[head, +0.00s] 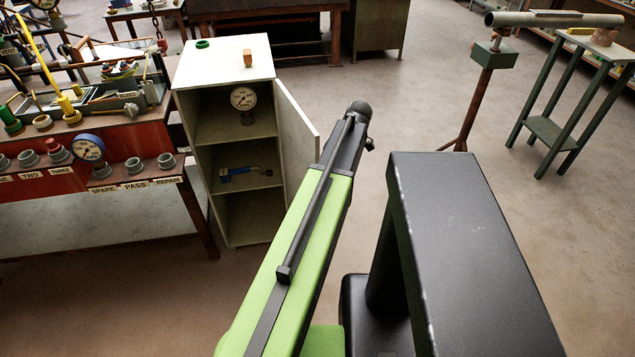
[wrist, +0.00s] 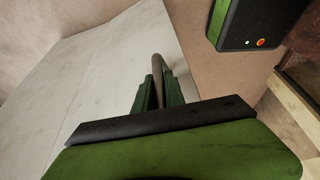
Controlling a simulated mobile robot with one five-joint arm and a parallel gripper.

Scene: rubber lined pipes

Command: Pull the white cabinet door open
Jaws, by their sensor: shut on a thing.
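The white cabinet (head: 222,64) stands left of my arm in the head view. Its white door (head: 294,132) is swung out to the right, and the shelves show through the open front. In the wrist view the door (wrist: 105,70) fills the left and middle. My gripper (wrist: 158,88) is shut on the grey bar handle (wrist: 158,66) of the door, with a green finger on each side. The fingers and the handle are hidden behind the door and arm in the head view.
A gauge (head: 243,98) and a blue-handled tool (head: 240,174) sit inside the cabinet. A green ring (head: 202,44) and a small wooden block (head: 247,58) lie on top. A red workbench (head: 120,200) stands close at left. Floor right of the door is clear up to a pipe stand (head: 480,100).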

